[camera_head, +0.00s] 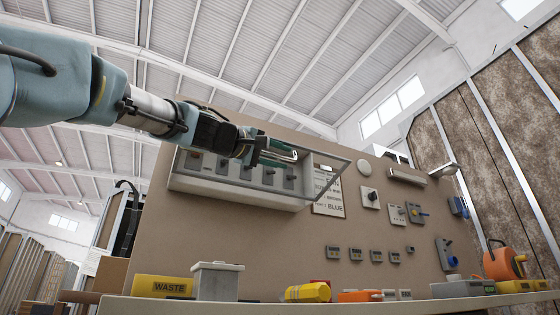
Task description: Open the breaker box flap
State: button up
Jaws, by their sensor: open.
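The breaker box (235,187) is a pale, wide box with a row of grey switches, mounted on the upper part of the brown panel. Its clear flap (327,163) has a thin grey frame and lies across the front of the box. I cannot tell from this view how far it is swung from the box. My gripper (288,155) reaches in from the upper left, and its open jaws overlap the flap in the picture. I cannot tell whether they touch it. My gripper and wrist hide part of the flap and the box's top.
The panel (270,235) carries a printed sign (328,195), several sockets and switches. Below, a shelf (250,307) holds a yellow WASTE bin (162,287), a grey bin (216,280), a yellow tool (307,292) and an orange item (505,263) at right.

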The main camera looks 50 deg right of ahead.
jog(key=a+f+b, duration=0.2)
jog(key=a, duration=0.8)
jog(key=shift+w+a, duration=0.2)
jog(key=shift+a, duration=0.1)
jog(key=shift+f, duration=0.1)
jog(key=shift+c, duration=0.3)
